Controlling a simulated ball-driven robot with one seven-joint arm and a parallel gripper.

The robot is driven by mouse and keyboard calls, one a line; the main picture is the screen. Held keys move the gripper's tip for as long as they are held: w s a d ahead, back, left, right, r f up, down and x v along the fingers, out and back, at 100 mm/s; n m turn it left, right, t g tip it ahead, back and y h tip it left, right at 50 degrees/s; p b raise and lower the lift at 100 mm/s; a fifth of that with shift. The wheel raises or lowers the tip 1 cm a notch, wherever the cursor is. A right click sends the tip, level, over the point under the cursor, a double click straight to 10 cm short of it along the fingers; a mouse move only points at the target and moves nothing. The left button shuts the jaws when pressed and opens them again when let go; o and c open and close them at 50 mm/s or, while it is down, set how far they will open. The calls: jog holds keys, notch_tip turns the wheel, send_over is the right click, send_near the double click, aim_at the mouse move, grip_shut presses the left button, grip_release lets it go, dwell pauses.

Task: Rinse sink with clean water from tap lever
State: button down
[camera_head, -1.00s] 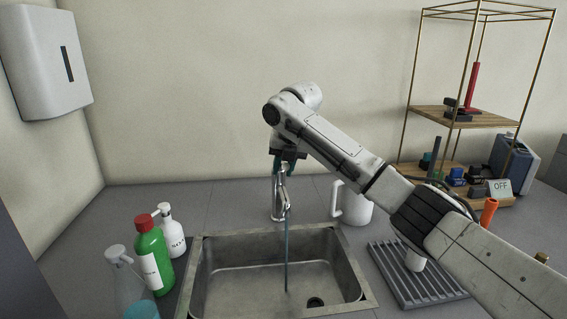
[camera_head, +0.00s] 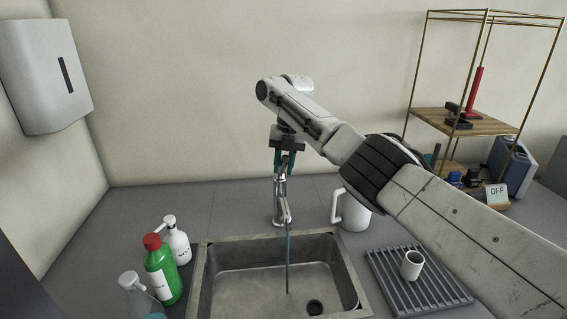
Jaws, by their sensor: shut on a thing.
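The metal sink (camera_head: 215,283) is set into the grey counter, with a dark round drain (camera_head: 314,307) near its front right. The chrome tap (camera_head: 280,205) stands behind the sink's back rim. A thin stream of water (camera_head: 288,262) runs from its spout down into the basin. My gripper (camera_head: 284,166) points down at the top of the tap, its teal fingers shut around the tap lever. The lever itself is mostly hidden between the fingers.
A green bottle (camera_head: 161,275), a white pump bottle (camera_head: 178,243) and a clear spray bottle (camera_head: 135,295) stand left of the sink. A white jug (camera_head: 354,212) stands right of the tap. A white cup (camera_head: 411,265) sits on the drying rack (camera_head: 440,287).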

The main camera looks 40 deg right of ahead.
jog(key=shift+d, duration=0.1)
dwell(0.4)
jog(key=c, duration=1)
grip_release()
jog(key=shift+r, duration=0.1)
